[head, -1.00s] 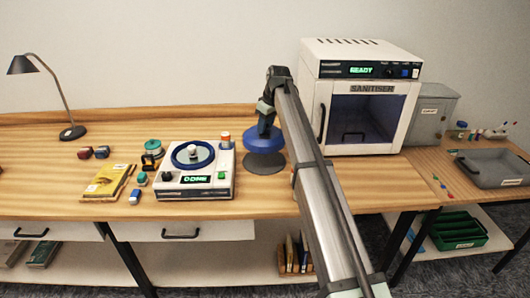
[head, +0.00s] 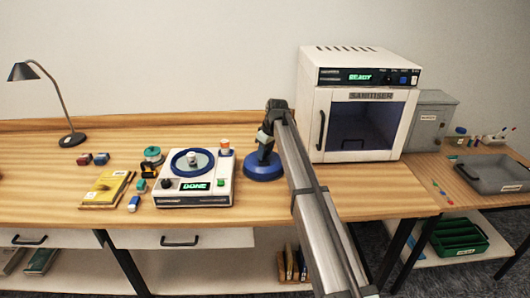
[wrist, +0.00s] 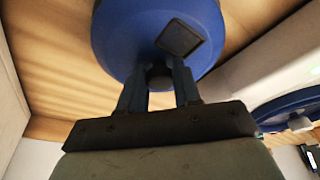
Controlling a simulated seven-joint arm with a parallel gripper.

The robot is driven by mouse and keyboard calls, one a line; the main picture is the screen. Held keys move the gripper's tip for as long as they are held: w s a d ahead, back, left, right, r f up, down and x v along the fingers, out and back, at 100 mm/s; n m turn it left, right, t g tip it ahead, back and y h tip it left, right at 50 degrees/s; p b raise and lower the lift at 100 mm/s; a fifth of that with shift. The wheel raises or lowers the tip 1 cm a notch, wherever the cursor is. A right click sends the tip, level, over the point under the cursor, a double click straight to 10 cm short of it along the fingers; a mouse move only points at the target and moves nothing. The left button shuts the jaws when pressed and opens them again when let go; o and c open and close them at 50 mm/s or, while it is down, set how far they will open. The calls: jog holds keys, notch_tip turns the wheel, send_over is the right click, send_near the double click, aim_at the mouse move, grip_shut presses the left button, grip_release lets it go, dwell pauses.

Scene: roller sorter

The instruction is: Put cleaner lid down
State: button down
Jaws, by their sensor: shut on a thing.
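The cleaner lid is a blue disc (head: 264,172) at the bench surface, just right of the white cleaner machine (head: 205,190). My gripper (head: 263,152) is above the lid and shut on its dark knob. In the wrist view the lid (wrist: 120,40) fills the upper middle, and my gripper (wrist: 160,82) has its two fingers on either side of the knob. The cleaner's display reads DONE, and its round blue-rimmed bowl is uncovered. Whether the lid's whole rim touches the wood cannot be told.
The white sanitiser (head: 360,105) stands close to the right of my arm. A yellow book (head: 107,188), small coloured parts and a lamp (head: 50,95) are to the left. Bare bench (head: 390,200) lies in front of the sanitiser.

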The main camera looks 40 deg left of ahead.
jog(key=c, duration=0.8)
grip_release()
jog(key=shift+f, duration=0.1)
jog(key=v, duration=1.2)
